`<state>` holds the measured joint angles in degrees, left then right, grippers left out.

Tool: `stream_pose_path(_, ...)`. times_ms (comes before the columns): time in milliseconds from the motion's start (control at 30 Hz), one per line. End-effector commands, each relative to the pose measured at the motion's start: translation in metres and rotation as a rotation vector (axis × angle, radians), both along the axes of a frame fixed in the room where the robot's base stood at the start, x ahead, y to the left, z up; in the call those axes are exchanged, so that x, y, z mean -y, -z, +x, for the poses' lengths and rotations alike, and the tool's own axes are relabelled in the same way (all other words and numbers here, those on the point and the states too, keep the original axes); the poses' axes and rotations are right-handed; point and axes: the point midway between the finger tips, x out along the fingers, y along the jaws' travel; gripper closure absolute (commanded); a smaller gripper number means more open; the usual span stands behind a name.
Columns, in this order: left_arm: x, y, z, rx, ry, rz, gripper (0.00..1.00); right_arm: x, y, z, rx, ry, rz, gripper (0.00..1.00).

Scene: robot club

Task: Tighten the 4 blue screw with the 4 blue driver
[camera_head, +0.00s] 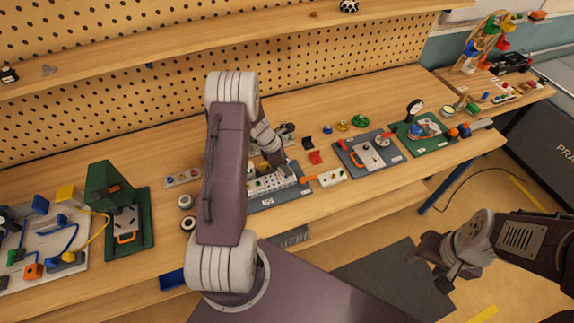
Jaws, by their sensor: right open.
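A dark board with a light perforated plate (262,184) lies on the bench in the middle of the view. Small coloured spots on it are too small to identify as the blue screw. My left gripper (284,167) points down over this plate and hides part of it; whether its jaws are open or shut is unclear. An orange-handled tool (308,179) lies by the plate's right end, beside a small white block with coloured spots (332,177). I cannot pick out the blue driver for certain. My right gripper (440,262) is open and empty, over the floor in front of the bench.
A grey board with an orange handle (393,155) and a green board (438,144) lie right. Small wheels (185,202) sit left of my arm. A pegboard and shelf rise behind.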

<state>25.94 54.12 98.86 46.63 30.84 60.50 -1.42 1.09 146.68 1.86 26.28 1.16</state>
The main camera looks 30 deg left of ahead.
Motion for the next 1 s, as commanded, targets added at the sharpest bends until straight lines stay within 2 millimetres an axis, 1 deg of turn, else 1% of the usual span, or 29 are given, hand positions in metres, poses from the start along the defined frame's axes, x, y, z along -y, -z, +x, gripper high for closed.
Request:
stream_pose_path(67,0.000,0.000,0.000,0.000,0.001,0.000,1.00,0.000,0.000,0.000,0.000,0.000,0.000,0.48)
stream_pose_path(167,0.000,-0.001,0.000,0.001,0.015,0.000,1.00,0.000,-0.001,0.000,0.000,0.000,0.000,0.48)
stream_pose_path(267,-0.001,-0.002,0.001,0.002,0.107,0.001,1.00,0.000,-0.007,0.000,0.000,0.000,0.000,0.48)
stream_pose_path(333,-0.001,-0.001,0.002,0.002,0.265,0.002,1.00,0.000,-0.010,0.000,0.000,0.000,0.000,0.48)
stream_pose_path(400,-0.001,0.003,0.003,0.003,0.480,0.004,1.00,0.000,-0.003,0.000,0.000,0.000,0.000,0.48)
stream_pose_path(500,0.000,0.004,0.002,0.002,0.644,0.002,1.00,0.000,0.003,0.000,0.000,0.000,0.000,0.48)
stream_pose_path(800,0.000,0.004,0.001,0.001,1.004,0.001,1.00,0.000,0.017,0.000,0.000,0.000,0.000,0.48)
stream_pose_path(900,0.000,0.003,0.001,0.002,1.080,0.002,1.00,0.000,0.020,0.000,0.000,0.000,0.000,0.48)
stream_pose_path(1000,0.000,0.001,0.000,0.001,1.108,0.000,1.00,0.000,0.019,0.000,0.000,0.000,0.000,0.48)
